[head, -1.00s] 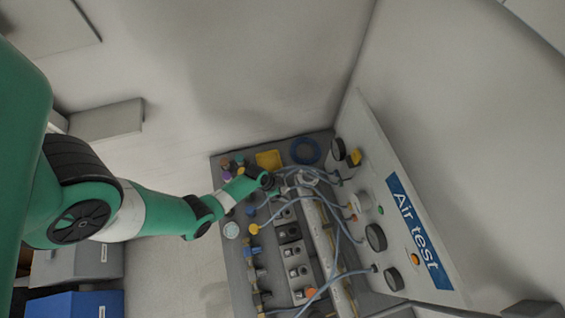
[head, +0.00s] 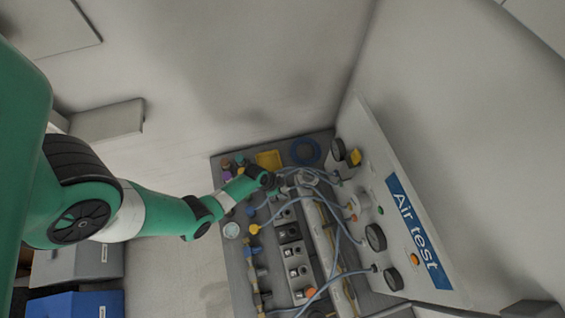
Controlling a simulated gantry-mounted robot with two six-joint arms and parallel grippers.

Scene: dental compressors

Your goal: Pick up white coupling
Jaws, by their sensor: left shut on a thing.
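My left gripper (head: 276,187) is at the far end of the workbench (head: 236,288), above the row of fittings. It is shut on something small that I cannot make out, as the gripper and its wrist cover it. A pale round part (head: 305,178) shows just right of the gripper, beside the hoses; I cannot tell whether it is the white coupling. My right gripper is not in view.
The air test panel (head: 420,235) with gauges and hoses stands along the bench's right side. A yellow tray (head: 269,159) and a blue coil (head: 305,151) lie at the far end. Blue (head: 75,304) and grey (head: 85,262) boxes stand at lower left.

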